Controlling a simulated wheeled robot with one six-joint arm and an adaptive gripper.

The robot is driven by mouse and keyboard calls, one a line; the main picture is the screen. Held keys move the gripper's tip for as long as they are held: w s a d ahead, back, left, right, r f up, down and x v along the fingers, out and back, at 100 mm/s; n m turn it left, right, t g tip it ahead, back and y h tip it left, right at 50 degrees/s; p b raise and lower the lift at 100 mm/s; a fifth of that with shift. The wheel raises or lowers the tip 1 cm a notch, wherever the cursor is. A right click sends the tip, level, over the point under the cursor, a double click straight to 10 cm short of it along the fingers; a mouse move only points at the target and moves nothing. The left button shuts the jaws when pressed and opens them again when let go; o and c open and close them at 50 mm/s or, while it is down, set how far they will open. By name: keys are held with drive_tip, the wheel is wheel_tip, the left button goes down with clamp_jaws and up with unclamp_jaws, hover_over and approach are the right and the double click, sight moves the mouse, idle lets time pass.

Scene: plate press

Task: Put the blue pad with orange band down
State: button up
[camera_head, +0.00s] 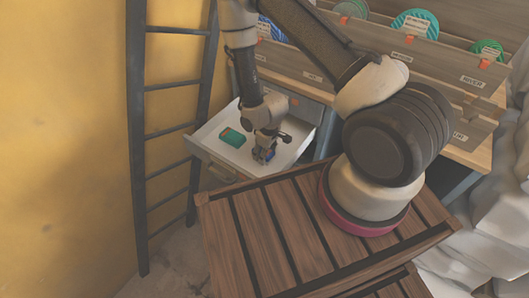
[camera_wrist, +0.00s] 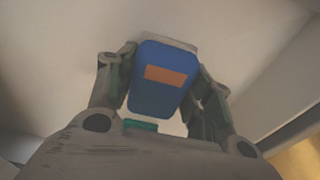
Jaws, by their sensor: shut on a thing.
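The blue pad with an orange band (camera_wrist: 165,80) is between the fingers of my gripper (camera_wrist: 163,85) in the wrist view. My gripper is shut on it. In the head view my gripper (camera_head: 264,150) points down into an open white drawer (camera_head: 207,138), and the blue pad (camera_head: 262,155) shows small at its fingertips. I cannot tell whether the pad touches the drawer floor. A teal pad with an orange mark (camera_head: 233,137) lies in the drawer, to the left of my gripper. A bit of teal (camera_wrist: 141,125) also shows below the blue pad in the wrist view.
A slatted wooden crate (camera_head: 262,240) stands in front of the drawer. A dark ladder (camera_head: 137,150) stands against the yellow wall at left. A wooden rack (camera_head: 440,60) with labelled slots and several round plates is at the back right. The drawer's left front is clear.

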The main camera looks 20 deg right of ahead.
drive_tip(key=shift+f, duration=0.15)
drive_tip(key=o, duration=1.1)
